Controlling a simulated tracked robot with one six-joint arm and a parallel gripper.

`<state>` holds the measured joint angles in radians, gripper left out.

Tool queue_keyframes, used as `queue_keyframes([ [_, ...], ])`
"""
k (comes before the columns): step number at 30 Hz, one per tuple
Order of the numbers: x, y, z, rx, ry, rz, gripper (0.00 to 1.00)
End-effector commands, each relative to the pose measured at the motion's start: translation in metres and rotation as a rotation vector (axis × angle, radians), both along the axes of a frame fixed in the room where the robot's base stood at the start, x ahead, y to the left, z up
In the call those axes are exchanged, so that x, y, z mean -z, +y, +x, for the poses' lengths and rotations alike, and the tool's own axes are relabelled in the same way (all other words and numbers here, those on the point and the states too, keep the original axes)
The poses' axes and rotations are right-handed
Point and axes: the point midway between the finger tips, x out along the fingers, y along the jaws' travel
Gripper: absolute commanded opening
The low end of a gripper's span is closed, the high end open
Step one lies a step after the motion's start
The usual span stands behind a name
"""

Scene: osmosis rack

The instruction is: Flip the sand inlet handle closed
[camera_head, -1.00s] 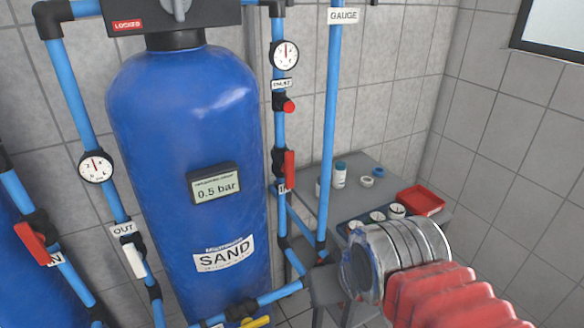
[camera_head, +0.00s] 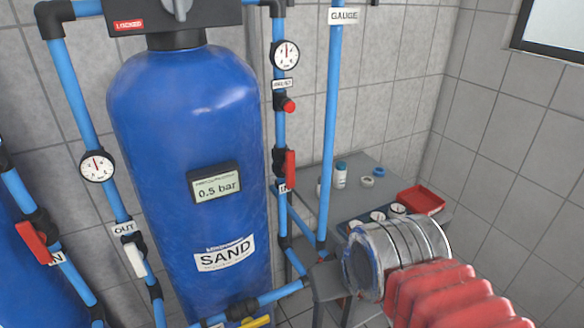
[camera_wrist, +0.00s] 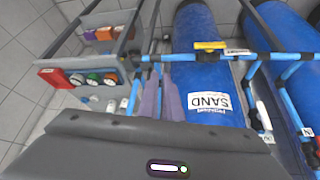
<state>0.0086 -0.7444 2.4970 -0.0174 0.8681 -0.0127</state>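The red sand inlet handle (camera_head: 290,170) is on the blue vertical pipe right of the blue SAND tank (camera_head: 185,125), just above the IN label (camera_head: 286,188). It lies upright, in line with the pipe. I cannot pick it out in the wrist view. My gripper (camera_head: 325,278) is low and to the right of the tank in the head view, apart from the handle and below it. In the wrist view, two purplish fingers (camera_wrist: 161,97) stand close together beside the SAND label (camera_wrist: 208,102).
A smaller red knob (camera_head: 289,105) sits higher on the same pipe under a gauge (camera_head: 285,55). A second blue pipe (camera_head: 332,120) runs close on the right. A grey table (camera_head: 375,190) with a red tray (camera_head: 421,200) and bottles stands behind my arm. A white OUT handle (camera_head: 134,261) is left.

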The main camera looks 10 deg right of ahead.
Motion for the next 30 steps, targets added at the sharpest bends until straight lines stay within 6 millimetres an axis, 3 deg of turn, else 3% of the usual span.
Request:
queue_keyframes([
  [8,-0.032,-0.044,0.058,-0.055,-0.208,-0.203,0.0],
  [18,-0.107,-0.096,0.134,-0.234,-0.522,-0.592,0.0],
  [24,-0.15,-0.105,0.163,-0.368,-0.681,-0.814,0.0],
  [30,-0.184,-0.099,0.182,-0.541,-0.824,-1.025,0.0],
])
